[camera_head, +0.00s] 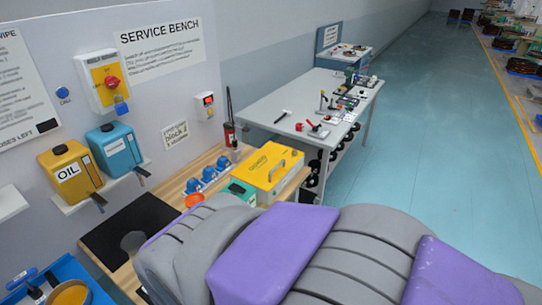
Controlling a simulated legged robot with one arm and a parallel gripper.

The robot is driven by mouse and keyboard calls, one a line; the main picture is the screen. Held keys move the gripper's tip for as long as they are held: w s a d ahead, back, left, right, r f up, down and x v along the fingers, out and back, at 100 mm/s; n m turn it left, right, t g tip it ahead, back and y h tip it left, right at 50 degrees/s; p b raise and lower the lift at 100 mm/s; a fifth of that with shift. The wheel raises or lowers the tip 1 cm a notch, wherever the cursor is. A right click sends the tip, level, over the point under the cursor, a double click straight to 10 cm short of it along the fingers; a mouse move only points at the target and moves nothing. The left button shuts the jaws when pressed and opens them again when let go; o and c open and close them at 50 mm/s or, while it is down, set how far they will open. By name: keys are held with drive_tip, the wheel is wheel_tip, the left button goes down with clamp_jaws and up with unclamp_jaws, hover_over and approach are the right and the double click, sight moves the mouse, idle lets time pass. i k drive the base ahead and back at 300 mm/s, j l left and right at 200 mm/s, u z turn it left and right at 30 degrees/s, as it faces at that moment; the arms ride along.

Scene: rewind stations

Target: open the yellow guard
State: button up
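The yellow guard (267,165) is a box-like cover with a metal handle on its front face and dark lettering on top. It sits on the wooden service bench (301,181), near the bench's right end, and looks closed. My own grey and purple body or arm fills the lower part of the view, in front of the guard. My gripper is not in view. Whatever the guard covers is hidden.
A green box (238,191), an orange cup (194,200) and blue items (208,174) stand left of the guard. A yellow OIL container (70,171) and a blue container (115,150) sit on a wall shelf. A grey table (262,108) stands behind. The blue floor (420,130) at right is clear.

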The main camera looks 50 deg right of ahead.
sight(263, 171)
drive_tip(key=z, duration=1.6)
drive_tip(key=i+l+u, duration=0.15)
drive_tip(key=i+l, duration=0.15)
drive_tip(key=i+l+u, duration=0.2)
drive_tip(key=l, duration=0.3)
drive_tip(key=i+l+u, duration=0.15)
drive_tip(key=l, duration=0.25)
drive_tip(key=i, duration=0.1)
